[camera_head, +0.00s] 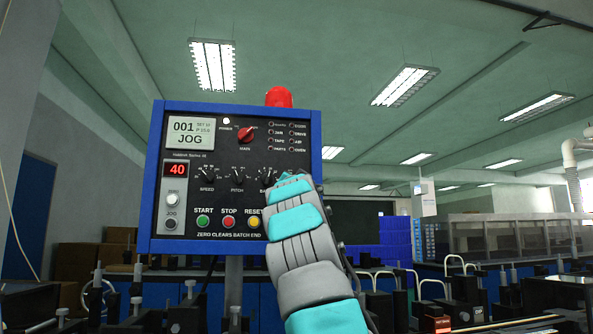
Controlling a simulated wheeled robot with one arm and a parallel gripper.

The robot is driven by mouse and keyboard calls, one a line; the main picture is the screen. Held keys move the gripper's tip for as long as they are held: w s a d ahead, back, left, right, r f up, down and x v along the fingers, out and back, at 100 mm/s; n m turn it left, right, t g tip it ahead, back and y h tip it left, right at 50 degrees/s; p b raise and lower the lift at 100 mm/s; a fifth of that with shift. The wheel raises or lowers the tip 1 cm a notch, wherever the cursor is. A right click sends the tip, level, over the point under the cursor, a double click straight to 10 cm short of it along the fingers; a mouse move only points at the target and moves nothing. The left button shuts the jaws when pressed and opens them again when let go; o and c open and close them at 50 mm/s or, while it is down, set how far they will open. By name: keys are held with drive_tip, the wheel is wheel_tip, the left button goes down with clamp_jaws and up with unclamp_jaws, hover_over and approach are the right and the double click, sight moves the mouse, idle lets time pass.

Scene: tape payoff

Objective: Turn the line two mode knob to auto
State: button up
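A control panel (157,205) with a blue frame and black face stands at centre left. Its screen (190,133) reads "001" and "JOG". A red knob (245,135) near the top is tilted; the label under it seems to read MAIN. Black knobs for speed (207,174) and pitch (237,175) sit in a row below. A third black knob (267,174) is partly covered by my arm. No readable label says line two, mode or auto. My gripper (291,180) is in front of the panel's lower right; its fingers are too foreshortened to read.
Green start (203,221), red stop (229,222) and yellow reset (254,222) buttons line the panel's bottom. A red beacon (279,97) tops it. Benches with dark equipment fill the lower right and left background. Space right of the panel looks open at panel height.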

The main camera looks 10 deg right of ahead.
drive_tip(key=shift+w+r, duration=0.1)
drive_tip(key=shift+w, duration=0.3)
clamp_jaws()
idle(0.4)
